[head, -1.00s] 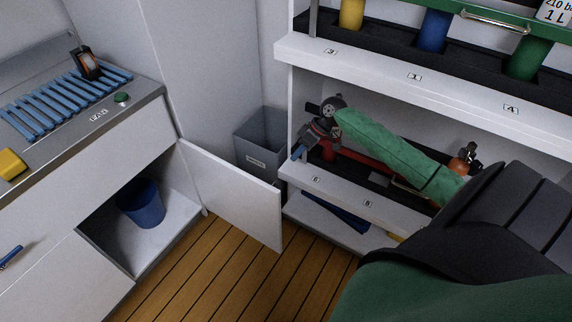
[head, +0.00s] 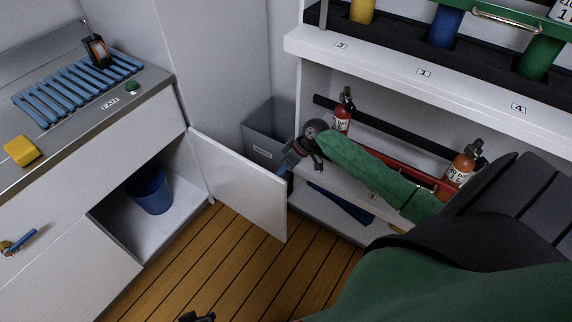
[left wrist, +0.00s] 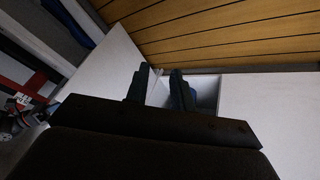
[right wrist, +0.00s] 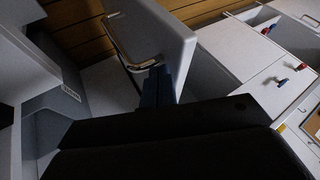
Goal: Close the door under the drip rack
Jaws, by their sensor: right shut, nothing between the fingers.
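The white door (head: 240,190) stands open from the cabinet under the blue drip rack (head: 75,90). In the right wrist view the door (right wrist: 155,30) shows a metal bar handle (right wrist: 128,60) on its outer face. My right gripper (head: 283,170) is shut and empty beside the door's outer face, near its free edge. Its blue fingers (right wrist: 158,88) overlap the door's lower part in the right wrist view; I cannot tell whether they touch. My left gripper's fingers (left wrist: 161,75) are apart and empty in the left wrist view; only a dark bit (head: 197,317) shows at the head view's bottom edge.
A blue bucket (head: 150,190) stands inside the open cabinet. A grey bin (head: 262,132) stands behind the door. The wooden floor (head: 225,270) before the door is clear.

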